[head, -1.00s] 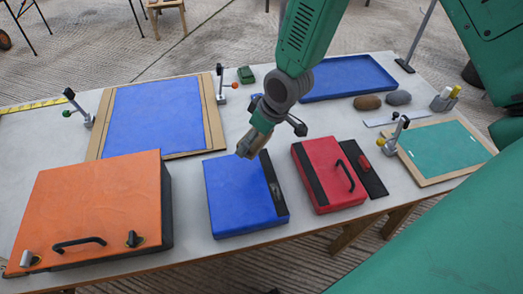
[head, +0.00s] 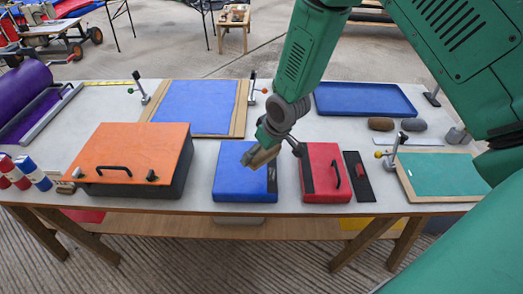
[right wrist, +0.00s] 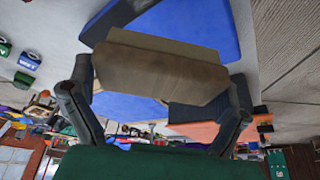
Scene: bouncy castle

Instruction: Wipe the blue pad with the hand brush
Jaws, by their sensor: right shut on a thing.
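The blue pad (head: 235,184) is a thick blue block with a dark strip along its right side, near the table's front middle. My right gripper (head: 268,148) is over its back right part. It is shut on the hand brush (head: 258,158), a brown wooden block. In the right wrist view the brush (right wrist: 160,72) spans the space between the two fingers, with blue pad surface (right wrist: 215,28) behind it. I cannot tell whether the brush touches the pad. My left gripper is not in view.
A red box (head: 318,172) stands close to the pad's right, an orange-lidded box (head: 135,150) to its left. A framed blue sheet (head: 195,105) and a blue tray (head: 365,98) lie behind. A toggle clamp (head: 252,88) stands by the frame. Bare table (head: 205,160) shows between boxes.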

